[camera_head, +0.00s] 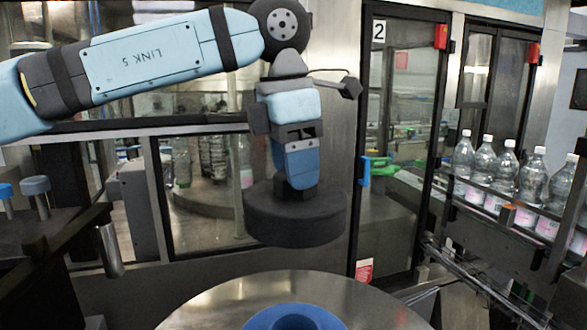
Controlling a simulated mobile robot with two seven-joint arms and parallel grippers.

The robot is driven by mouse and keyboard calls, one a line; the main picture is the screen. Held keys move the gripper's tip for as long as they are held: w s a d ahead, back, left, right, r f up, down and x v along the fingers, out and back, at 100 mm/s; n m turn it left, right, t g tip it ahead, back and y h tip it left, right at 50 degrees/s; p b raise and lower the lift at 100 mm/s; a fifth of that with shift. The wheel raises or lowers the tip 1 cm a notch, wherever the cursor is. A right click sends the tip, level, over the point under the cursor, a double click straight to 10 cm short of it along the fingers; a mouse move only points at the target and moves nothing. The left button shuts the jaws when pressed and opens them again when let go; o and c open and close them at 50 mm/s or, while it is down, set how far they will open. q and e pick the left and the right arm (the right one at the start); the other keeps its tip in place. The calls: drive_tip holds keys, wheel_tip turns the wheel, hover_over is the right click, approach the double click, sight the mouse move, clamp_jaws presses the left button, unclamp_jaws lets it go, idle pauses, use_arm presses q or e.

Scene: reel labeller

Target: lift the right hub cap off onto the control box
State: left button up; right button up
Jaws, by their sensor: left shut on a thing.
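My left gripper (297,188) points down and is shut on the top of a dark round cap, the hub cap (296,225). The cap hangs roughly level in the air. Below it, at the bottom of the view, is a round shiny metal disc (205,318) with a blue hub (295,318) at its centre, cut off by the frame edge. The cap is apart from the disc and hub. I cannot make out the control box. My right gripper is not in view.
Behind the cap stands a machine with glass doors, one framed in dark metal (445,85) and marked 2. Clear bottles (505,165) stand along a conveyor (500,215) at the right.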

use_arm(q)
drive_tip(key=shift+r+p, duration=0.85)
drive_tip(key=shift+r, duration=1)
